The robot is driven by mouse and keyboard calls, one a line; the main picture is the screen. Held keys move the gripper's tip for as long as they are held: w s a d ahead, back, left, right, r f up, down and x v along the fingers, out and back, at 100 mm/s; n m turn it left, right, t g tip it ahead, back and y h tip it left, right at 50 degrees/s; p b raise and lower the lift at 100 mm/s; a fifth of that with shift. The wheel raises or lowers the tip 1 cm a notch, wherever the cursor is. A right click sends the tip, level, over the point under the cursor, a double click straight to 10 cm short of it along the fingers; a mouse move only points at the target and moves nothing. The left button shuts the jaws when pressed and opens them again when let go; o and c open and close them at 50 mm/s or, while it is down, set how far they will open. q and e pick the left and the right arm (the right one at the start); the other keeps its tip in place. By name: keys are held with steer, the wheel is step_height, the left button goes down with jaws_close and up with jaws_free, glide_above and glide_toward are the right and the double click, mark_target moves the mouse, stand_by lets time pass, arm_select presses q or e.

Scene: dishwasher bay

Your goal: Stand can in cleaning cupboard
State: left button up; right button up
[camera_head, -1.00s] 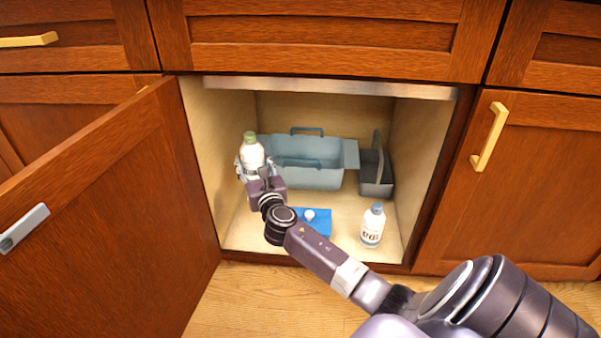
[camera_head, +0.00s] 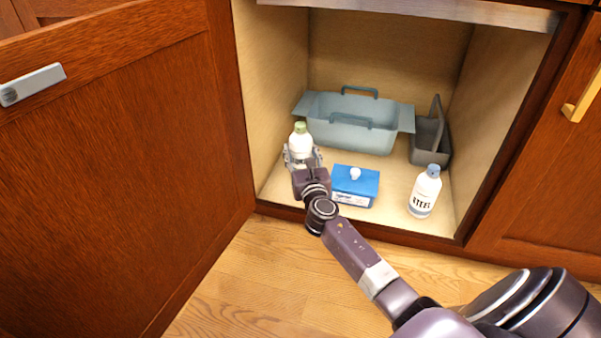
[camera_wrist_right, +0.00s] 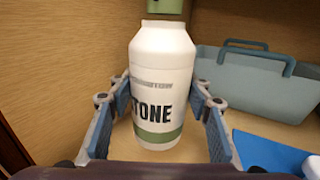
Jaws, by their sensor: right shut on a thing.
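The can is a white bottle (camera_head: 301,146) with a green cap, at the left of the open cleaning cupboard (camera_head: 400,190). It stands upright, and its label reads "TONE" in the right wrist view (camera_wrist_right: 162,75). My right gripper (camera_head: 303,159) is shut on it, with one finger on each side of its body in the right wrist view (camera_wrist_right: 160,95). The bottle's base is low over the cupboard floor; I cannot tell whether it touches. My left gripper is not in view.
A grey-blue tub (camera_head: 350,125) stands behind, and a dark grey caddy (camera_head: 430,140) at the right. A blue box (camera_head: 354,186) lies right of my gripper. A white bottle with a blue cap (camera_head: 425,192) stands front right. The open door (camera_head: 120,170) is at left.

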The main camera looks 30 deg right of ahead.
mark_target(301, 163)
steer(key=shift+f+b, duration=2.05)
steer(key=shift+f, duration=0.35)
steer(key=shift+r, duration=0.15)
steer(key=o, duration=1.3)
steer(key=shift+f, duration=0.2)
steer(key=shift+c, duration=0.2)
steer(key=shift+r, duration=0.15)
